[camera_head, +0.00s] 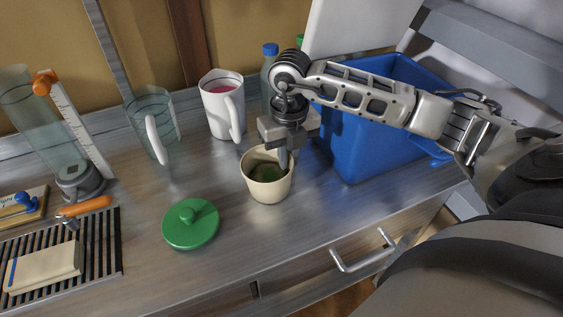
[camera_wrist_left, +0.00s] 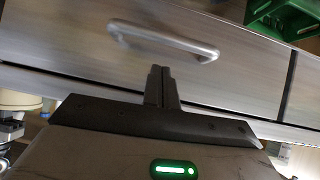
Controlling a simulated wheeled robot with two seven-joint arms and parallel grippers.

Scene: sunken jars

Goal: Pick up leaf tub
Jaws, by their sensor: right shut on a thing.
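The leaf tub (camera_head: 268,190) is a cream round tub with dark green contents, standing upright and uncovered on the metal counter in the head view. My right gripper (camera_head: 284,160) reaches down from above onto the tub's far right rim and is shut on its wall. One finger shows inside the tub; the other is mostly hidden. A green lid (camera_head: 190,224) with a round knob lies on the counter to the left of the tub. In the left wrist view my left gripper (camera_wrist_left: 161,86) is shut and empty, its fingers together before a drawer front.
A white jug (camera_head: 222,108) with pink contents and a clear jug (camera_head: 155,122) stand behind. A blue bin (camera_head: 365,140) stands close on the right. A slatted rack (camera_head: 105,245) lies at the left. A drawer handle (camera_head: 362,252) juts out in front, also in the left wrist view (camera_wrist_left: 165,42).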

